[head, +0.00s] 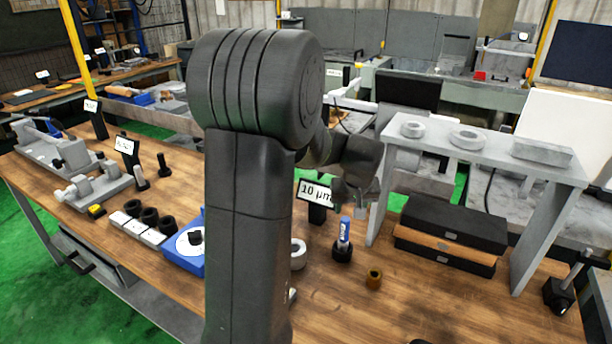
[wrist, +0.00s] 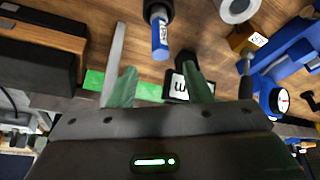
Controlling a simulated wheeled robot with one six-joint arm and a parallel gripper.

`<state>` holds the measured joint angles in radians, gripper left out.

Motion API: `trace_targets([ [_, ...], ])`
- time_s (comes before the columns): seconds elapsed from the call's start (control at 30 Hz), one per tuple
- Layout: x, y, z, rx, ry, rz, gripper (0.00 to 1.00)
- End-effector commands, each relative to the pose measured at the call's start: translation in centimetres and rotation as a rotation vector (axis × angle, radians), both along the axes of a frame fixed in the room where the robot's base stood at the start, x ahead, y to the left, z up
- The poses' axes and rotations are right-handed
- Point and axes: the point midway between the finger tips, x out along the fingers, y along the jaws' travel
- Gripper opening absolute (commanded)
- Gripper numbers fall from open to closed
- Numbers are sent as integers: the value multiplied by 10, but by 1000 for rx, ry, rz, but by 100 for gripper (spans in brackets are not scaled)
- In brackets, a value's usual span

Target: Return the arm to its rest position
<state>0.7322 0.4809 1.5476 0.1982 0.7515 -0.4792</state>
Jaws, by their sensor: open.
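My arm rises in the middle of the head view and covers part of the bench behind it. My gripper (head: 352,198) hangs above the wooden bench (head: 340,310), just right of the arm, near the "10 µm" sign (head: 316,192). In the wrist view my gripper (wrist: 160,86) shows two greenish fingers set apart with nothing held between them. A blue-and-white tube (head: 344,232) stands upright in a black holder (head: 342,252) below the gripper. The tube also shows beyond the fingertips in the wrist view (wrist: 159,38), apart from them.
A grey raised shelf (head: 490,150) carrying rings and a block stands right of the gripper, over stacked dark boxes (head: 445,245). The front right bench is mostly clear.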

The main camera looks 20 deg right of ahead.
Motion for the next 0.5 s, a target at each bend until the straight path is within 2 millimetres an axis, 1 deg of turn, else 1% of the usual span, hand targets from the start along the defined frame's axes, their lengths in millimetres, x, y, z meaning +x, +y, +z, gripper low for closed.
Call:
trace_targets([
  [0.17, 6, -2, -17, 3, 3, 1, 45],
  [0.5, 26, -9, -67, 4, 4, 1, 45],
])
